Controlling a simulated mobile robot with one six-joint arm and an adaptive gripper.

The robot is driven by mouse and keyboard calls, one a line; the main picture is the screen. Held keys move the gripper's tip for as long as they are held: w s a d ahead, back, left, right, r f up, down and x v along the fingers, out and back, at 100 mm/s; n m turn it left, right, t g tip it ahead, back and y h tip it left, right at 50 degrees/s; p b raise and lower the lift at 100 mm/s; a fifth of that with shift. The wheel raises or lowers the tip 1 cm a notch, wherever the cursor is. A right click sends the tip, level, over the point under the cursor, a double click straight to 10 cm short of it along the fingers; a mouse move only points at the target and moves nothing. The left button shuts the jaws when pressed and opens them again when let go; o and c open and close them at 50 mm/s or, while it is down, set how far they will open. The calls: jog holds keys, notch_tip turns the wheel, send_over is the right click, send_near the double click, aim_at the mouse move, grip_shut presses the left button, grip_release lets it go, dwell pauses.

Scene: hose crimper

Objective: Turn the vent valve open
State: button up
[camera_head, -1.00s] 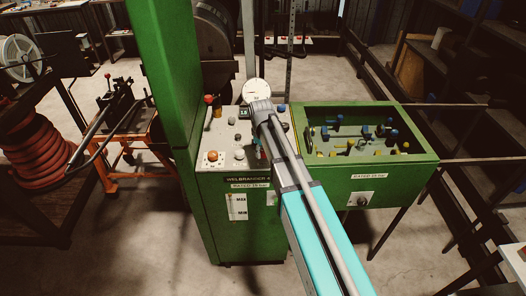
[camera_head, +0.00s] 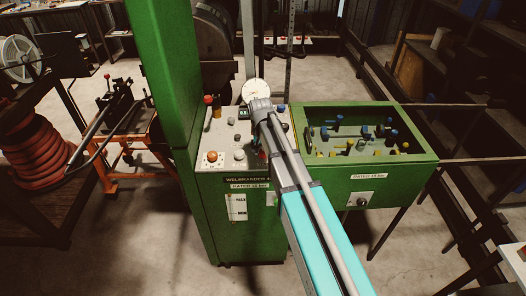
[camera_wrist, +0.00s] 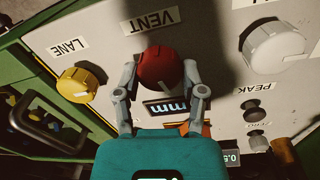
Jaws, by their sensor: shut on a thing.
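The vent valve is a round red knob (camera_wrist: 158,66) on the pale control panel, below an upside-down VENT label (camera_wrist: 155,20) in the wrist view. My gripper (camera_wrist: 160,74) has one finger on each side of the red knob and is shut on it. A small display reading mm (camera_wrist: 166,108) sits just behind the knob, partly between the fingers.
A yellow knob (camera_wrist: 80,82) under LANE is left of the fingers. A large white knob (camera_wrist: 272,47) and a small PEAK knob (camera_wrist: 255,113) are at right. A gauge (camera_head: 256,92) and red-tipped lever (camera_head: 208,100) stand on the panel. A green bin (camera_head: 425,160) adjoins it.

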jog(key=shift+s+m, duration=0.1)
jog(key=shift+m, duration=1.2)
jog(key=o, duration=1.1)
jog(key=shift+o, duration=0.2)
jog(key=shift+n, duration=0.4)
